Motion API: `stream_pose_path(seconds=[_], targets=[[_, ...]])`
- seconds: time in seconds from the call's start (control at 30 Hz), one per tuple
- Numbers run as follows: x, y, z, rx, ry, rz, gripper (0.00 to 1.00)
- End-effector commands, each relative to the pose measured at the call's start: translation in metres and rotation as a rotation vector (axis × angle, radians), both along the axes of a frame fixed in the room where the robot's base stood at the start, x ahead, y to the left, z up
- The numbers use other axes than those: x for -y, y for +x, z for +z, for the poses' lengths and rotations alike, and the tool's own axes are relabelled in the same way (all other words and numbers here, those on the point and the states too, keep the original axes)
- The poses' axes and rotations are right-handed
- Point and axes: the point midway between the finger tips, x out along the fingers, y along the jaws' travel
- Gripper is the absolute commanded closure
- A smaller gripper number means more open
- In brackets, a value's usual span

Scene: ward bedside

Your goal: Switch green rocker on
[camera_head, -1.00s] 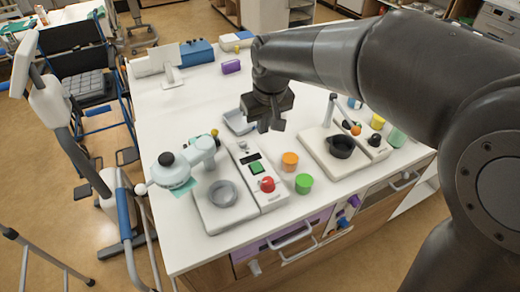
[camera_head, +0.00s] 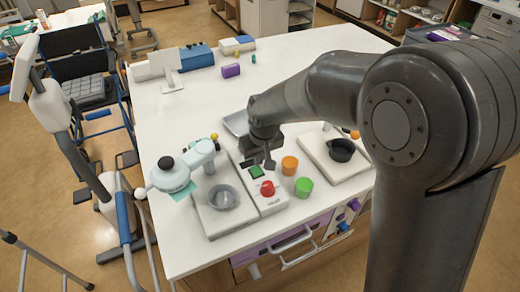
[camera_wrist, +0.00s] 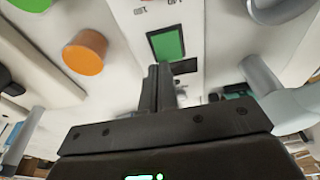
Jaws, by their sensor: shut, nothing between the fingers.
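The green rocker (camera_head: 256,171) is a small green square on a white control panel (camera_head: 269,203), above a red round button (camera_head: 267,187). In the wrist view the green rocker (camera_wrist: 167,43) lies just beyond my fingertips, in a dark frame. My gripper (camera_head: 270,165) is shut and empty, pointing down over the panel close beside the rocker; it also shows in the wrist view (camera_wrist: 159,72). I cannot tell whether the fingertips touch the rocker. Its on or off state is not clear.
A grey bowl (camera_head: 222,197) on a white base and a jointed white device (camera_head: 177,174) stand left. A black pot (camera_head: 341,150) is further right.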

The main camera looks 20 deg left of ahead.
Motion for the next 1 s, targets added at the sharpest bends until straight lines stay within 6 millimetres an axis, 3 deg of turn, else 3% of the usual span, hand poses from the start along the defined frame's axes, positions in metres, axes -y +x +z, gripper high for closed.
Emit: stream_pose_path(seconds=[1.0], targets=[[0.0001,-0.0007,-0.0109,-0.047,-0.046,0.0,1.0]])
